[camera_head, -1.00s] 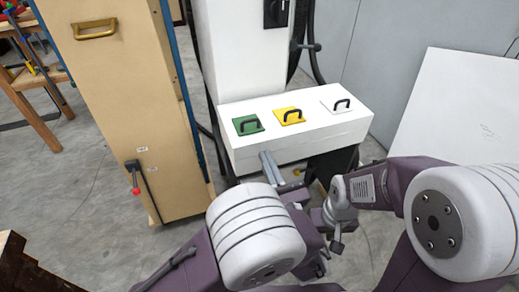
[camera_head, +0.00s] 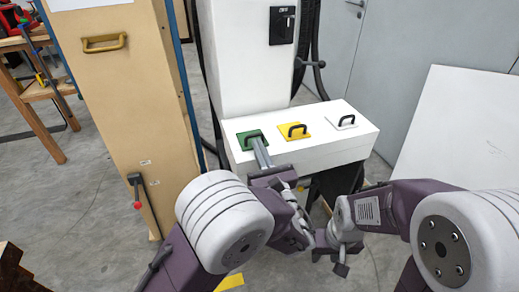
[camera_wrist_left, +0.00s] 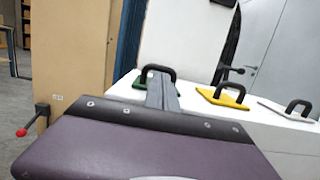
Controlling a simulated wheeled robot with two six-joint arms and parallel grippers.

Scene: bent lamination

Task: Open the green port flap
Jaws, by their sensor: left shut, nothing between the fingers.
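The green port flap (camera_head: 246,140) is a square plate with a black handle on top of the white box (camera_head: 330,153), at its left end. My left gripper (camera_head: 260,148) is shut and empty, its fingertips over or just in front of the flap's handle. In the left wrist view the fingers (camera_wrist_left: 162,92) reach up to the green flap (camera_wrist_left: 139,82) and cover part of it and its handle. I cannot tell whether they touch. The flap looks closed and flat. My right gripper (camera_head: 335,255) is low at the centre; its fingers are not clear.
A yellow flap (camera_head: 291,131) and a white flap (camera_head: 342,121) with like handles sit to the right of the green one. A tall tan cabinet (camera_head: 115,90) with a red-knobbed lever (camera_head: 136,190) stands left. A white panel (camera_head: 460,130) leans at the right.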

